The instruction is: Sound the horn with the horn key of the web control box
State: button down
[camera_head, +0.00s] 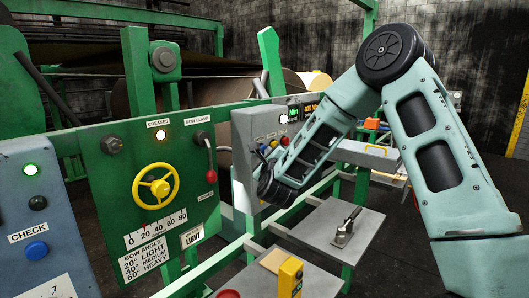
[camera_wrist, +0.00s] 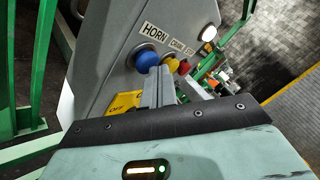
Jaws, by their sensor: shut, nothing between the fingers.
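The grey web control box (camera_head: 243,136) stands right of the green panel in the head view, partly behind my arm. In the wrist view its sloped grey face (camera_wrist: 112,62) carries a HORN label above a blue round key (camera_wrist: 146,61). A yellow key (camera_wrist: 171,64) and a red key (camera_wrist: 184,68) sit right of it. My gripper (camera_wrist: 158,72) is shut and empty, its fingertips close to the blue key's lower right edge. I cannot tell whether they touch it.
The green panel (camera_head: 110,172) has a yellow handwheel (camera_head: 155,186) and a red-knobbed lever. Grey shelves (camera_head: 325,228) hold a clamp-like tool (camera_head: 347,228) and a yellow device (camera_head: 290,277) below my arm.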

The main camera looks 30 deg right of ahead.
jog(key=shift+s+d, duration=0.2)
jog(key=shift+s, duration=0.45)
jog(key=s, duration=0.1)
jog(key=s+d+b, duration=0.1)
jog(key=s, duration=0.2)
jog(key=shift+s+d, duration=0.35)
dwell(0.5)
